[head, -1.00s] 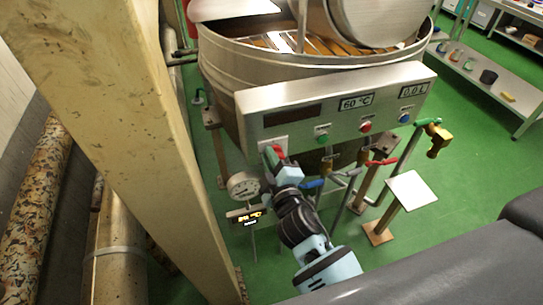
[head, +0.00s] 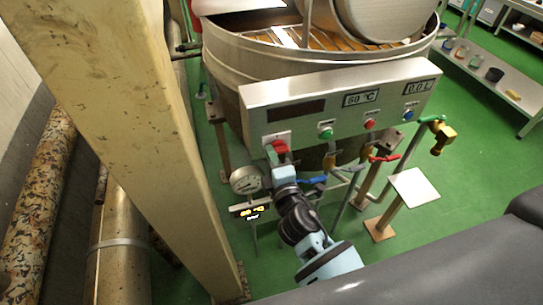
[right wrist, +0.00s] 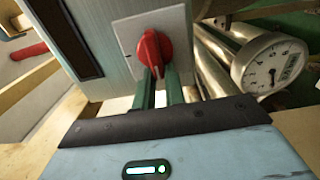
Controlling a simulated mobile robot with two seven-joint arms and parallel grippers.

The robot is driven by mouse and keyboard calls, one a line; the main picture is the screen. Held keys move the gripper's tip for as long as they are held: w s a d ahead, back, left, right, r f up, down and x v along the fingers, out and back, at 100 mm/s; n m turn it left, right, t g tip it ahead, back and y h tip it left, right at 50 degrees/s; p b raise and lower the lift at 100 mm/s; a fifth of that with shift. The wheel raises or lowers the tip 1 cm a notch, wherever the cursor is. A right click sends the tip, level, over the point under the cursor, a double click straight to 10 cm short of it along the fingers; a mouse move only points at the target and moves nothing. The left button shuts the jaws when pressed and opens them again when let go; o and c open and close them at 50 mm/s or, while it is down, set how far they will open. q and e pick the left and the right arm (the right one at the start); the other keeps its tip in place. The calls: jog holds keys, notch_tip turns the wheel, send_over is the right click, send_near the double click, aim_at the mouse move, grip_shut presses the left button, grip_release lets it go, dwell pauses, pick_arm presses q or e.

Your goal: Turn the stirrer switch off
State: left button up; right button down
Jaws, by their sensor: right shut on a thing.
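The stirrer switch is a red rotary knob (head: 280,146) on a pale square plate at the lower left of the steel control panel (head: 340,98). In the right wrist view the red knob (right wrist: 154,50) stands out from its plate, its grip pointing roughly up and down. My right gripper (right wrist: 158,84) reaches it from below, its two green fingers close together at the knob's lower end, shut on it. In the head view this gripper (head: 277,158) partly covers the knob's lower side. My left gripper is not in view.
A round gauge (head: 247,180) stands close to the left of my right wrist. Green (head: 326,132), red (head: 369,123) and blue (head: 408,115) buttons sit along the panel. Coloured valve handles and pipes lie below it. A thick beige post (head: 130,120) rises at left.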

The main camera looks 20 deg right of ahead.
dwell(0.3)
jog(key=c, duration=1.5)
grip_release()
jog(key=shift+o, duration=0.2)
jog(key=shift+s, duration=0.15)
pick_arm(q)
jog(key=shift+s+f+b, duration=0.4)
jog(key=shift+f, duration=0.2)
pick_arm(e)
jog(key=s, duration=0.7)
jog(key=shift+s+d, duration=0.15)
jog(key=shift+s, duration=0.1)
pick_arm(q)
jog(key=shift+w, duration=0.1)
